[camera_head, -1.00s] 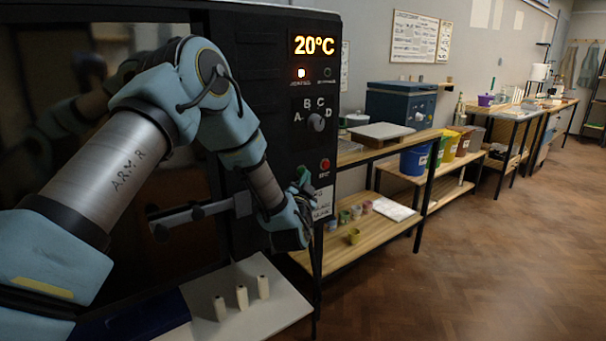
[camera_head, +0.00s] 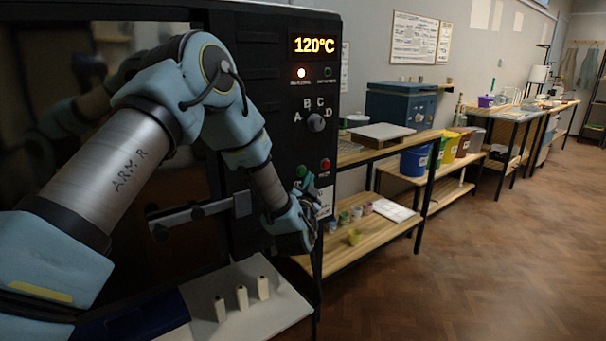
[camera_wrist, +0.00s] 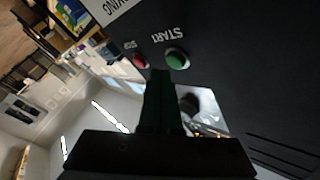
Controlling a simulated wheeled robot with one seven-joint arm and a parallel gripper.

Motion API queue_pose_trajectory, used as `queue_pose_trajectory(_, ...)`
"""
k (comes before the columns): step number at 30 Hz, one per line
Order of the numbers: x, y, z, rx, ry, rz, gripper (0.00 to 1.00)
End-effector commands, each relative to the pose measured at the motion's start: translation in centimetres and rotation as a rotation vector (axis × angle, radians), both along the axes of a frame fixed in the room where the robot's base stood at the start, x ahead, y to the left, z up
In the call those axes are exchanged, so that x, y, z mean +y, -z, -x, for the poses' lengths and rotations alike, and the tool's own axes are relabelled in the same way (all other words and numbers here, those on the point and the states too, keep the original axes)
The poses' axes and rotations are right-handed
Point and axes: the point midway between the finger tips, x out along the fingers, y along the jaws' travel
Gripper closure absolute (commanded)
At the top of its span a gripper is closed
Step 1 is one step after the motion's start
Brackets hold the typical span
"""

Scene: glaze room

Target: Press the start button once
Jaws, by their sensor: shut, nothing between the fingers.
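The green start button (camera_head: 302,171) is on the black kiln's control panel, left of the red stop button (camera_head: 325,165). In the wrist view the start button (camera_wrist: 177,58) shows whole under the label START, with the stop button (camera_wrist: 140,61) beside it. My gripper (camera_head: 308,188) is shut and empty, with its fingertips just below the start button in the head view. In the wrist view my dark shut fingers (camera_wrist: 160,80) end just short of the button's lower left edge. They look apart from it. The display (camera_head: 315,45) reads 120°C.
A selector knob (camera_head: 316,122) marked A to D sits above the buttons. A door handle (camera_head: 180,215) sticks out left of my gripper. Three pale posts (camera_head: 242,296) stand on a white board below. A wooden shelf unit (camera_head: 370,237) with small pots is at the right.

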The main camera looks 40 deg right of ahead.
Motion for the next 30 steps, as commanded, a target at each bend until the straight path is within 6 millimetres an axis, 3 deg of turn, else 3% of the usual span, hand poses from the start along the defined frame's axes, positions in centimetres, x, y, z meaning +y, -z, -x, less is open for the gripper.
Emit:
queue_pose_trajectory(8, 0.0, 0.0, 0.5, 0.000, 0.002, 0.001, 1.00)
queue_pose_trajectory(23, 0.2, 0.0, 4.8, 0.000, 0.003, 0.001, 1.00)
queue_pose_trajectory(30, 0.3, 0.0, 5.0, -0.001, 0.001, 0.001, 1.00)
